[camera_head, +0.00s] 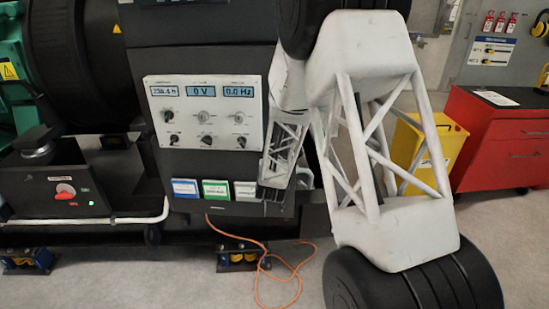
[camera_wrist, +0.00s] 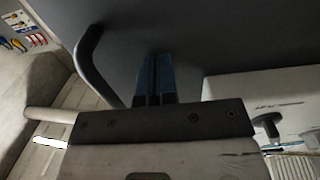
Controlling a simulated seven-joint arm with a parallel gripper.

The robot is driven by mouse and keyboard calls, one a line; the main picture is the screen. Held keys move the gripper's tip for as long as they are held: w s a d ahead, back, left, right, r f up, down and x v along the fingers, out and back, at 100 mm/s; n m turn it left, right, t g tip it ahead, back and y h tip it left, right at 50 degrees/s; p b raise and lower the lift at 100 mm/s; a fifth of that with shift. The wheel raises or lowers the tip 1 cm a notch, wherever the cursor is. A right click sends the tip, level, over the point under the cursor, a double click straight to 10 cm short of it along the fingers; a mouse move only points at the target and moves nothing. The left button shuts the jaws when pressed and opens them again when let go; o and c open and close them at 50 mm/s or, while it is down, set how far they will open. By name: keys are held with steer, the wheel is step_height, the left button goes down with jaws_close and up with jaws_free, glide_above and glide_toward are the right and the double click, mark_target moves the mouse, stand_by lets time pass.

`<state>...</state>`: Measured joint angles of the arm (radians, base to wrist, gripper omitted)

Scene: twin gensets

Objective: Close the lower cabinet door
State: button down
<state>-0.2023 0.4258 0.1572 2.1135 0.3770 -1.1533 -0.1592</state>
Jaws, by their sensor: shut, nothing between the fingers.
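The dark cabinet (camera_head: 200,55) stands at the middle left in the head view. Its lower dark front (camera_head: 190,160), below the white control panel (camera_head: 162,82), carries a row of blue, green and white labels. I cannot tell how far the lower door stands open. In the wrist view my gripper (camera_wrist: 153,62) has its blue fingers together, empty, over a dark flat surface (camera_wrist: 220,35). A dark curved handle (camera_wrist: 88,62) is left of the fingers, apart from them. In the head view my arm's end is at the cabinet's lower right; the fingertips are not clear.
An orange cable (camera_head: 290,268) lies on the floor before the cabinet. A black switch box (camera_head: 75,192) and white pipe (camera_head: 130,219) are at left. A yellow container (camera_head: 440,142) and red tool cabinet (camera_head: 495,140) stand at right. The white panel shows in the wrist view (camera_wrist: 250,88).

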steer(key=shift+w, duration=0.1)
steer(key=w+d+n+y, duration=0.1)
steer(key=w+n+y, duration=0.1)
steer(key=w, duration=0.6)
steer(key=shift+d+y, duration=0.2)
steer(key=shift+y, duration=0.4)
steer(key=shift+w+r, duration=0.1)
steer(key=s, duration=1.5)
steer(key=shift+a, duration=0.15)
steer(key=shift+s, duration=0.15)
